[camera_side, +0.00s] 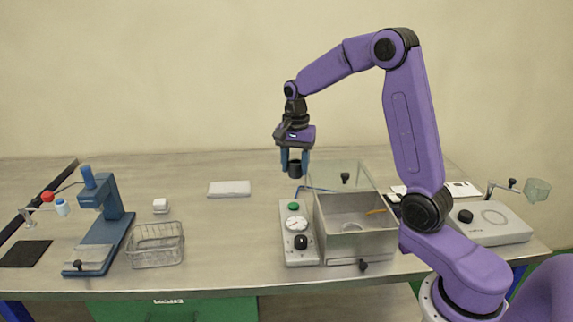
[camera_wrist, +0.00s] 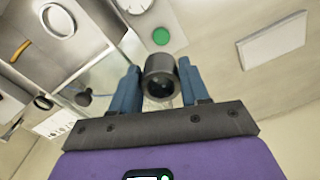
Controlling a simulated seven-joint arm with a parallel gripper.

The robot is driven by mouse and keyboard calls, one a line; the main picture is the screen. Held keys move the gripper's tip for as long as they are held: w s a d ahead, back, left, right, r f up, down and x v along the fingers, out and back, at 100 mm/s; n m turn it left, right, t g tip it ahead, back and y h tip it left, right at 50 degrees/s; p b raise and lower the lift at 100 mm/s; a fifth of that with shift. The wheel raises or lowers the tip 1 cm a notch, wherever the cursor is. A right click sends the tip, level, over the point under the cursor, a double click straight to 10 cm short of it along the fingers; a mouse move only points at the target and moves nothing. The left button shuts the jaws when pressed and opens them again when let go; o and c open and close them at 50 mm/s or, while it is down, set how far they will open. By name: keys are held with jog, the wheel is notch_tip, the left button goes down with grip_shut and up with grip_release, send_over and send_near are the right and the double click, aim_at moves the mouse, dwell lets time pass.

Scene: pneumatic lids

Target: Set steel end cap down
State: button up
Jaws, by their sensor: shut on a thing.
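My gripper (camera_side: 295,168) is shut on the steel end cap, a short hollow cylinder that looks dark in the side view (camera_side: 295,170) and grey with a dark round opening in the wrist view (camera_wrist: 158,70). The blue fingers (camera_wrist: 159,88) press it from both sides. It hangs in the air above the table, apart from any surface, behind the control panel (camera_side: 288,252) and to the left of the steel box.
The steel box (camera_side: 358,246) has its clear lid (camera_side: 335,174) raised, with a ring and an orange piece inside. A white slab (camera_side: 229,188) lies on open table. A wire basket (camera_side: 155,246) and blue press (camera_side: 104,228) stand left; a scale (camera_side: 494,226) stands right.

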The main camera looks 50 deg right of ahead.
jog(key=shift+s+r, duration=0.2)
jog(key=shift+s, duration=0.2)
jog(key=shift+s+d+m, duration=0.5)
jog(key=shift+s+d, duration=0.15)
jog(key=shift+s, duration=0.75)
jog(key=m, duration=0.4)
send_near(354, 220)
jog(key=s+a+r, duration=0.2)
jog(key=a+r, duration=0.3)
jog(key=shift+s+f, duration=0.1)
jog(key=shift+f, duration=5.15)
jog(key=shift+f, duration=0.1)
jog(key=o, duration=1.3)
